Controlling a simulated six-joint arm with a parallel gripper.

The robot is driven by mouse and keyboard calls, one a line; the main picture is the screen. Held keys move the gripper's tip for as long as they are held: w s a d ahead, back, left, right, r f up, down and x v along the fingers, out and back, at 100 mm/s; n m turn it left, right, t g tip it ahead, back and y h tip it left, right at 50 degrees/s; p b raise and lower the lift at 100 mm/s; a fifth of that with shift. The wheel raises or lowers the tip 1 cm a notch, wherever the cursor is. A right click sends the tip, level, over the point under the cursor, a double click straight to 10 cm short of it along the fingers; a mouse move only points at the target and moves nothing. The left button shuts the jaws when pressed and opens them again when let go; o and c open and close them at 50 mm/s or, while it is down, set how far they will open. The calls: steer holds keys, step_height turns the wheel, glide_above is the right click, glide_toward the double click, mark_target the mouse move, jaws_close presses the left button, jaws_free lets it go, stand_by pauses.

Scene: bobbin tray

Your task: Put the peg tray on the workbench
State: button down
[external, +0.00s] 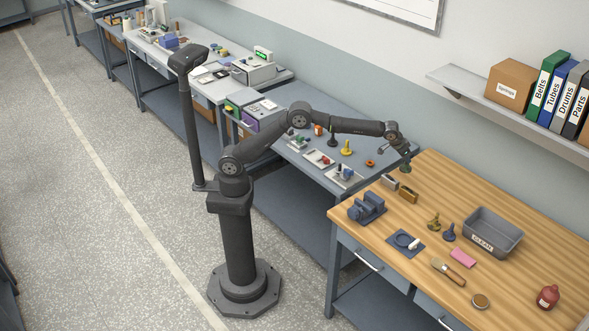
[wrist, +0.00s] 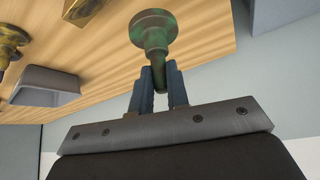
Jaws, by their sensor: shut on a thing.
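My gripper (external: 404,153) is shut on a mottled green flanged bobbin (wrist: 152,32). Its stem passes between the two blue-grey fingers in the wrist view, and its wide flange points away from them. In the external view the green bobbin (external: 405,166) hangs below my gripper, near the back left corner of the wooden workbench (external: 530,235). Small pale trays with parts on them lie on the grey bench to the left, including a tray (external: 318,160) and a tray with a blue part (external: 344,176). I cannot tell which is the peg tray.
A blue vise (external: 367,208), a grey block (external: 390,182) and a brass block (external: 408,195) stand at the workbench's left. A brass bobbin (external: 433,222), a blue bobbin (external: 449,233) and a grey bin (external: 493,237) stand farther right. Bare wood shows near the back edge.

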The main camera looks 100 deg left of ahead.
steer(key=s+d+m+h, duration=0.2)
steer(key=s+d+m, duration=0.1)
steer(key=d, duration=2.4)
glide_above(413, 214)
step_height(413, 214, down, 6)
steer(key=shift+t, duration=0.3)
steer(key=shift+s+a+f, duration=0.1)
steer(key=shift+f, duration=2.05)
steer(key=shift+f, duration=0.1)
steer(key=c, duration=1.4)
jaws_free()
